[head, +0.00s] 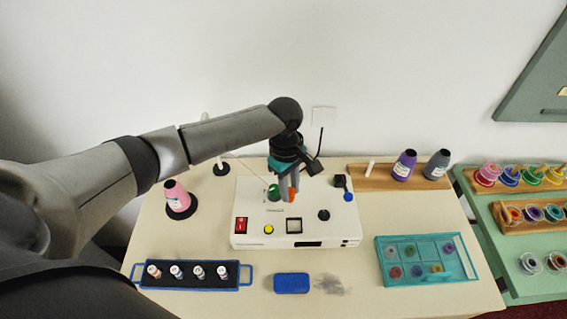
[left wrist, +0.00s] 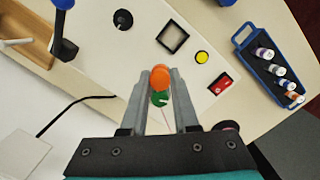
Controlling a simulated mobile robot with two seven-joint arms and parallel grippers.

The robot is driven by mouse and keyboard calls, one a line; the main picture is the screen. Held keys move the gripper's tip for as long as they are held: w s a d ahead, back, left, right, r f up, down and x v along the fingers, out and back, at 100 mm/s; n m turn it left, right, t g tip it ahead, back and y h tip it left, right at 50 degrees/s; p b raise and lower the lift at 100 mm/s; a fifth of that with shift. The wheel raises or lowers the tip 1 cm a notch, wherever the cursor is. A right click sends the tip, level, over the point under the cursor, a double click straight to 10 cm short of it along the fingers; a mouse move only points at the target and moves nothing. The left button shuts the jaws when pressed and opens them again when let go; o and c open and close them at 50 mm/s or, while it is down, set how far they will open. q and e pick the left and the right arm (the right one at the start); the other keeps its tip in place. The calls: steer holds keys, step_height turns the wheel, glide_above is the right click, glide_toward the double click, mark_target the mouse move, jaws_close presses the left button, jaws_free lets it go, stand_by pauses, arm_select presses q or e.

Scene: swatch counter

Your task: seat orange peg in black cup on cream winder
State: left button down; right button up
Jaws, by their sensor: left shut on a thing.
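My left gripper (head: 289,194) is over the cream winder (head: 255,185) and shut on the orange peg (head: 292,194). In the left wrist view the orange peg (left wrist: 160,77) sits between the two fingertips (left wrist: 160,82). A small round black cup (head: 323,214) is on the winder's top, to the right of and nearer than the gripper; it also shows in the left wrist view (left wrist: 123,18). The peg is apart from the cup. The peg's lower end is hard to make out. My right gripper is in neither view.
On the winder are a green part (head: 273,192) beside the gripper, a red switch (head: 241,225), a yellow button (head: 268,229), a square frame (head: 294,226) and a blue-tipped lever (head: 347,196). A blue vial rack (head: 190,287) and teal tray (head: 382,270) stand in front.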

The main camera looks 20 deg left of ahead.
arm_select(q)
steer(key=shift+m, duration=0.6)
steer(key=s+d, duration=0.1)
steer(key=s, duration=0.1)
steer(key=s+d, duration=0.1)
steer(key=d, duration=0.1)
steer(key=shift+s+f, duration=0.2)
steer(key=shift+s, duration=0.15)
steer(key=shift+f, duration=0.1)
steer(key=shift+f+b, duration=1.7)
steer(key=shift+b, duration=0.85)
steer(key=shift+f, duration=0.8)
